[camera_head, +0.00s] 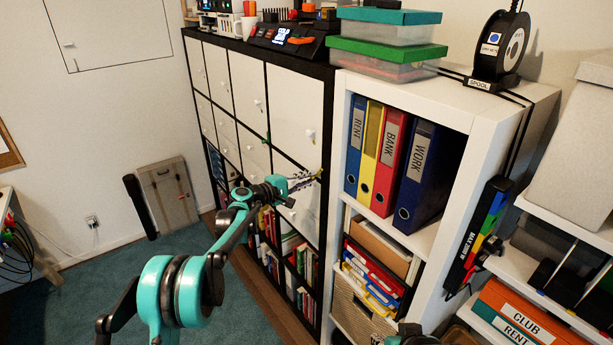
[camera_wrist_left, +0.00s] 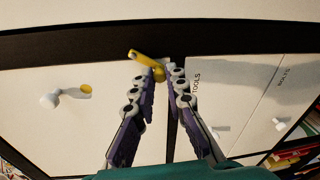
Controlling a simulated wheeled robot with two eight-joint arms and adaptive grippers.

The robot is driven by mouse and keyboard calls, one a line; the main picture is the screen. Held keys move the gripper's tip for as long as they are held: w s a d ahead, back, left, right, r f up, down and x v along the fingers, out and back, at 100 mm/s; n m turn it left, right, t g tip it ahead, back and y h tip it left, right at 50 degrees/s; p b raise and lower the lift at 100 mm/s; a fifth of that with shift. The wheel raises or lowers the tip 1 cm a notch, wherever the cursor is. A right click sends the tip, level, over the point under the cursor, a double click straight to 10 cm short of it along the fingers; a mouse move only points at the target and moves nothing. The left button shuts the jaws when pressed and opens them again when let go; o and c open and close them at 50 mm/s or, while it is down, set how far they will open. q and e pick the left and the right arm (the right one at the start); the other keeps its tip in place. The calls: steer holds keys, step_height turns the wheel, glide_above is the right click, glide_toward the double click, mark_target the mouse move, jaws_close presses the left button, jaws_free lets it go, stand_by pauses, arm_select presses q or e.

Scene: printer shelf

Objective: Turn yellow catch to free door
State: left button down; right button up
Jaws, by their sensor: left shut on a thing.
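The yellow catch (camera_wrist_left: 147,58) is a short lever on the dark cabinet frame, slanting up to the left in the left wrist view. Its lower end is between the tips of my left gripper (camera_wrist_left: 167,78), which is shut on it. In the head view my left gripper (camera_head: 311,179) reaches the right edge of the dark cabinet's white doors, and the catch is too small there to make out its angle. A white door labelled TOOLS (camera_wrist_left: 228,88) lies right of the fingers in the wrist view.
A white door with a white knob (camera_wrist_left: 50,99) is left of the fingers in the wrist view. The dark cabinet stands against a white shelf (camera_head: 451,107) with several binders. Books (camera_head: 300,262) fill lower cubbies. The teal carpet (camera_head: 80,300) has open floor.

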arm_select(q)
steer(key=n, duration=0.2)
steer(key=s+n, duration=0.1)
steer(key=n, duration=0.1)
steer(key=d+n+g, duration=0.1)
steer(key=shift+s+f+n, duration=0.2)
steer(key=shift+f+n, duration=0.1)
steer(key=shift+n, duration=0.1)
stand_by(0.4)
steer(key=c, duration=1.5)
jaws_free()
steer(key=shift+c, duration=0.2)
steer(key=v, duration=1.2)
steer(key=shift+f, duration=0.25)
